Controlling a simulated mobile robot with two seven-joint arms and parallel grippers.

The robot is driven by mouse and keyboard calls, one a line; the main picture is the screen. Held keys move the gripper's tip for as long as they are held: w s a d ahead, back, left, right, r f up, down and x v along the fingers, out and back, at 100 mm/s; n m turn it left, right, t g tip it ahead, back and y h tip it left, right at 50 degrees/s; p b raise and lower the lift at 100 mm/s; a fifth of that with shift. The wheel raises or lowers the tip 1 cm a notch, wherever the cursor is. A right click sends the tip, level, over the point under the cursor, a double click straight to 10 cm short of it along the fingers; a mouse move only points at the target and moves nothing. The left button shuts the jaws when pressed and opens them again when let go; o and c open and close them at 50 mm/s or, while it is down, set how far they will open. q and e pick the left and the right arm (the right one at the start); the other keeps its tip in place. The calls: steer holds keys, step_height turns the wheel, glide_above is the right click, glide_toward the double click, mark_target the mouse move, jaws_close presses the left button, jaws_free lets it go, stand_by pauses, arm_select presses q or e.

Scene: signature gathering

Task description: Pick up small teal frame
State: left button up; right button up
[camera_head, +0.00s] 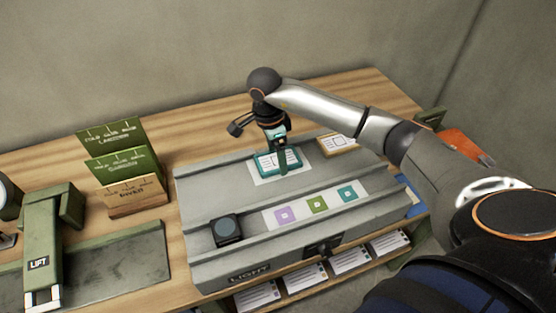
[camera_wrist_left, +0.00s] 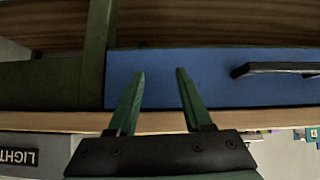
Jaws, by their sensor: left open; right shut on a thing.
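The small teal frame (camera_head: 265,164) is at the back middle of the grey light box (camera_head: 220,183), over a white sheet. My right gripper (camera_head: 282,156) comes down on it from above and is shut on the frame, near its middle. I cannot tell whether the frame is touching the sheet or just above it. My left gripper (camera_wrist_left: 160,74) shows only in the left wrist view; it is open and empty in front of a blue panel (camera_wrist_left: 220,88) with a dark handle.
A wooden frame (camera_head: 325,150) lies to the right of the teal one. A strip with purple, green and teal squares (camera_head: 300,211) and a dark block (camera_head: 226,230) are on the box. Green and wooden stands (camera_head: 112,165) and a LIFT press (camera_head: 40,250) stand left.

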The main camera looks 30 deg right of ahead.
steer(key=c, duration=0.4)
steer(key=shift+o, duration=0.2)
steer(key=shift+r, duration=0.15)
